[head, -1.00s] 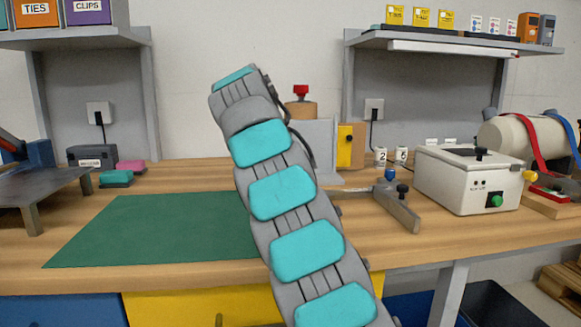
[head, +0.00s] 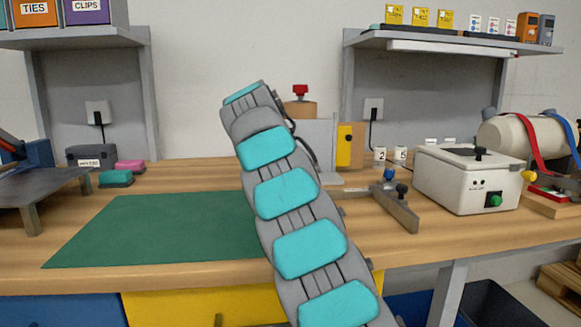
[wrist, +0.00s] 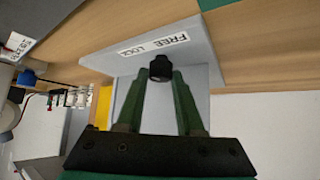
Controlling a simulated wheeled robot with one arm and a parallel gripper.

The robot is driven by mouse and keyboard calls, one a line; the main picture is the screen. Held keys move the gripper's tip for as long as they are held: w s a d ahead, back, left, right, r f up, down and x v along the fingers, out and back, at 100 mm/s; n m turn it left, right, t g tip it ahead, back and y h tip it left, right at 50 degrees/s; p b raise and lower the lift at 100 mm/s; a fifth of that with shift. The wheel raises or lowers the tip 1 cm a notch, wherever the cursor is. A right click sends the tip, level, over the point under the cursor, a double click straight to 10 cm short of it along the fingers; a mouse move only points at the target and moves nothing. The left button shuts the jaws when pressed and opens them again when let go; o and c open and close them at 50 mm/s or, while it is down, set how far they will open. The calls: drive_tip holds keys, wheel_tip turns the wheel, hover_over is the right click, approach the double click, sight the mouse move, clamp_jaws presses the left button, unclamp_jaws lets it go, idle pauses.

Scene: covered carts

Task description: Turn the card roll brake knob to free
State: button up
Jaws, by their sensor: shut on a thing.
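In the wrist view, the black brake knob (wrist: 160,66) sits on a grey plate (wrist: 200,38), beside a white label (wrist: 154,45) reading FREE and LOCK. My gripper (wrist: 161,77) has its green fingers closed on the sides of the knob. Which word the knob points to cannot be told. In the head view, the grey stand (head: 318,145) shows behind my arm, with a red knob (head: 300,91) above it. My arm hides the gripper and the black knob there.
A green mat (head: 150,230) lies on the bench left of my arm. To the right are a metal bar with knobs (head: 398,208) and a white box (head: 465,182) with a green knob. Shelves stand at the back on both sides.

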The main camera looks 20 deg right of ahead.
clamp_jaws()
drive_tip(key=shift+s+n+t+y+b, duration=0.15)
drive_tip(key=shift+n+t+y+b, duration=0.65)
drive_tip(key=shift+n+b, duration=0.4)
drive_tip(key=n+t+y, duration=0.1)
drive_tip(key=n, duration=0.2)
drive_tip(key=shift+d+y, duration=0.15)
drive_tip(key=shift+y, duration=0.25)
drive_tip(key=n+y, duration=0.2)
drive_tip(key=n, duration=0.1)
drive_tip(key=n+y, duration=0.1)
drive_tip(key=shift+d+r+t, duration=0.15)
drive_tip(key=shift+d+t, duration=0.15)
drive_tip(key=shift+t, duration=0.1)
drive_tip(key=shift+d+n+y+p, duration=0.2)
drive_tip(key=shift+n+y+p, duration=0.8)
drive_tip(key=shift+n+y, duration=0.85)
drive_tip(key=shift+n, duration=0.35)
